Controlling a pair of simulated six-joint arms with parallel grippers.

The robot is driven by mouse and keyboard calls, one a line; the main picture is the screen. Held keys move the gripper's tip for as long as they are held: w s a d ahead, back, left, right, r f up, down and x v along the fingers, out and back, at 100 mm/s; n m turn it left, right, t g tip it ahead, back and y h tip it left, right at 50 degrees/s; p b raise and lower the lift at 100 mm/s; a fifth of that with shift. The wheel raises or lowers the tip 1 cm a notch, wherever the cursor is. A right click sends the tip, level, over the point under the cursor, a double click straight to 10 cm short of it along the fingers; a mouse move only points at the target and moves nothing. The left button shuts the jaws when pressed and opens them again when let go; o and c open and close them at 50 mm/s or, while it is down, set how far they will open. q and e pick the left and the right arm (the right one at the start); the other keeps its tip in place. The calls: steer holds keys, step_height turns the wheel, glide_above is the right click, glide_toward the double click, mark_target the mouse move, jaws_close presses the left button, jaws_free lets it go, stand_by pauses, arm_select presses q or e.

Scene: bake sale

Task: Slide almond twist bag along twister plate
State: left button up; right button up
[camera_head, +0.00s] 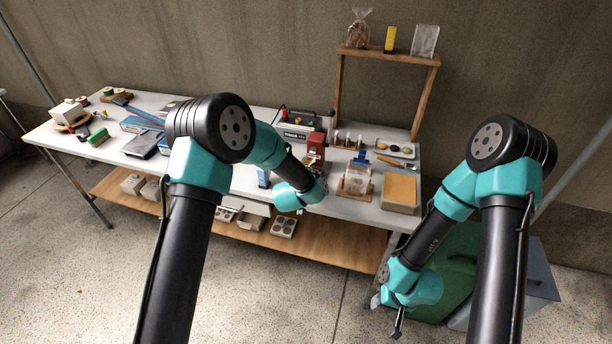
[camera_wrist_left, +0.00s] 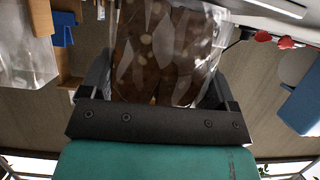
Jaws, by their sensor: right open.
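The almond twist bag (camera_wrist_left: 168,50), clear film over brown twists, fills the space between the two dark fingers of my left gripper (camera_wrist_left: 160,85) in the left wrist view. Both fingers lie against its sides. In the head view my left gripper (camera_head: 319,188) is over the right half of the table, mostly behind its own wrist, and the bag cannot be made out there. The twister plate cannot be clearly identified; a red device (camera_head: 316,147) stands just behind the left gripper. My right gripper (camera_head: 396,324) hangs low, open and empty, in front of the table's right end.
A wooden holder with clear bags (camera_head: 357,180) and a tan box (camera_head: 399,192) stand right of the left gripper. A white machine (camera_head: 296,133) is behind it. A wooden shelf frame (camera_head: 388,55) rises at the back. A green bin (camera_head: 455,272) is beside my right arm.

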arm_select(q)
steer(key=c, duration=0.3)
steer(key=shift+r, duration=0.1)
stand_by(0.5)
steer(key=shift+w+d, duration=0.25)
steer(key=shift+w, duration=0.55)
steer(key=shift+w+d, duration=0.2)
steer(key=shift+w, duration=0.6)
stand_by(1.1)
stand_by(0.6)
steer(key=o, duration=0.7)
steer(key=shift+s+f, duration=0.1)
steer(key=shift+f, duration=0.15)
steer(key=shift+s, duration=0.1)
